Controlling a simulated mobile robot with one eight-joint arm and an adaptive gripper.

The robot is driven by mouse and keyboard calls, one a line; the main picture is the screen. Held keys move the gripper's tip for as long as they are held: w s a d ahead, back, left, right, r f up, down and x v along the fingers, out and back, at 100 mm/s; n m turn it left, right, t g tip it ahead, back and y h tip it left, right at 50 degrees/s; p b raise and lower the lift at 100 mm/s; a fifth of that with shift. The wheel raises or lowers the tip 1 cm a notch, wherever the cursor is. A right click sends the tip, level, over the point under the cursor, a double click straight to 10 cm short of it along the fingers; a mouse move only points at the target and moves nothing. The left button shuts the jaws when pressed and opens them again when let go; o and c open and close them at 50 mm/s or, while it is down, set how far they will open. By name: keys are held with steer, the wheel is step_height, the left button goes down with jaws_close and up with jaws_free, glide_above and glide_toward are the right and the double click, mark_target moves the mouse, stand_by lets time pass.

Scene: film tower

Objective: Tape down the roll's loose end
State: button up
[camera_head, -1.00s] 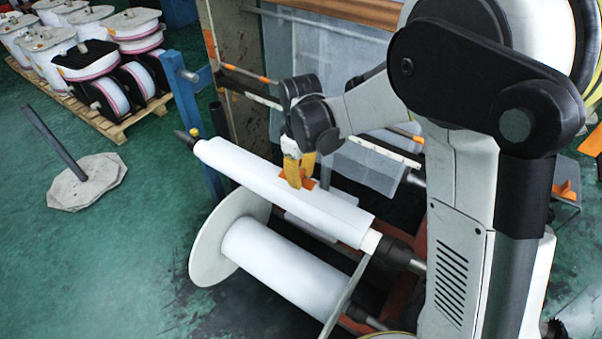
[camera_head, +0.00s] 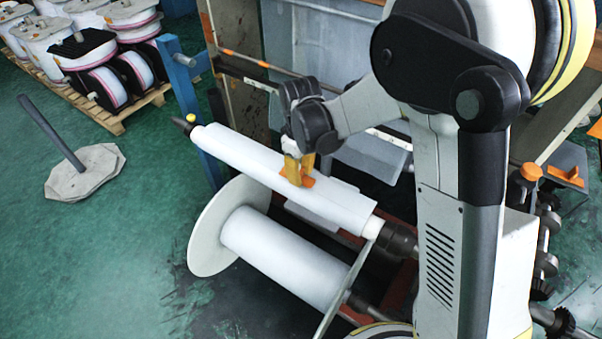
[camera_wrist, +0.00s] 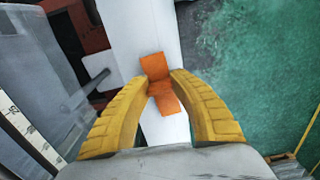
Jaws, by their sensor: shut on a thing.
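The white film roll (camera_head: 247,160) lies slanted on its shaft, and its surface fills a band in the wrist view (camera_wrist: 128,32). A bent orange piece of tape (camera_wrist: 154,66) is between my gripper's yellow fingertips (camera_wrist: 160,88), over the roll. In the head view my gripper (camera_head: 298,172) points down at the roll's middle, shut on the orange tape (camera_head: 309,182). The tape looks at or very close to the roll's surface; I cannot tell whether it is stuck. A pale edge, perhaps the loose end, shows along the roll's far side.
A larger white spool (camera_head: 285,258) with round flanges lies just below the roll. A blue post (camera_head: 192,115) stands by the roll's far end. Machine frames stand behind my arm. Green floor between is clear.

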steer(key=shift+f+b, duration=0.45)
steer(key=shift+f, duration=0.05)
stand_by(0.5)
stand_by(0.6)
steer(key=o, duration=0.9)
steer(key=shift+r, duration=0.1)
